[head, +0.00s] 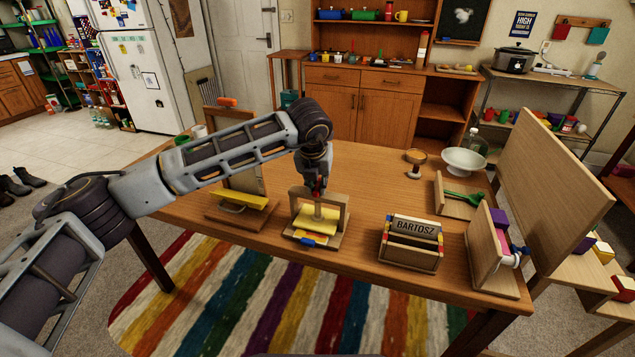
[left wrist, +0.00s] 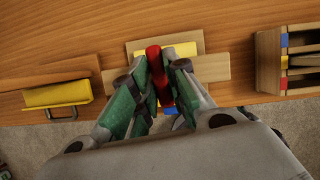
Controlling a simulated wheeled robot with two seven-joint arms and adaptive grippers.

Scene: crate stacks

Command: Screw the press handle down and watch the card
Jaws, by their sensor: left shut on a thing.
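The wooden press (head: 344,212) stands near the front edge of the table, a small frame with a pale screw post (head: 318,211) in its middle. My left gripper (head: 318,184) is above the press, pointing down, and is shut on the red press handle (left wrist: 153,58). In the left wrist view the handle lies between the green finger pads. A yellow card (head: 305,222) shows inside the press under the frame, with a blue piece (head: 308,241) at the front. My fingers hide part of the press in the left wrist view. My right gripper is not in view.
A wooden stand with a yellow bar (head: 240,196) is left of the press. A box marked BARTOSZ (head: 411,256) is to the right. Farther right are a green spoon (head: 463,197), a white bowl (head: 464,161) and an upright board (head: 552,190). The table behind the press is clear.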

